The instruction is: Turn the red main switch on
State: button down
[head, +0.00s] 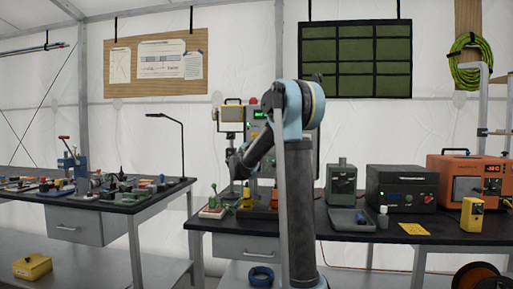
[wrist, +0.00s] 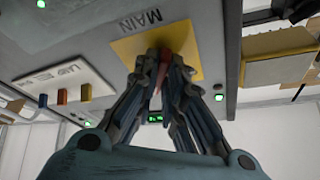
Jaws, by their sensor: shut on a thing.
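In the wrist view the red main switch (wrist: 158,76) sits on a yellow square plate (wrist: 187,38) beside the upside-down word MAIN on a grey panel (wrist: 85,35). My gripper (wrist: 160,58) is closed around the switch, with its fingers on both sides. The fingers cover most of the switch, so its exact turn angle is hard to tell. In the head view the grey cabinet (head: 257,130) stands behind my arm, which hides the switch and most of the gripper.
Green lamps (wrist: 218,97) and a small green display (wrist: 155,117) are lit near the switch. A white plate (wrist: 62,80) with coloured levers is to the left. In the head view, a black case (head: 402,187) and an orange unit (head: 467,180) stand on the right bench.

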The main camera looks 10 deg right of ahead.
jog(key=shift+w+a+r+m+g+h, duration=0.1)
jog(key=shift+m+g+h, duration=0.3)
jog(key=shift+m, duration=1.1)
jog(key=shift+g, duration=0.3)
jog(key=c, duration=1.7)
grip_release()
jog(key=v, duration=1.2)
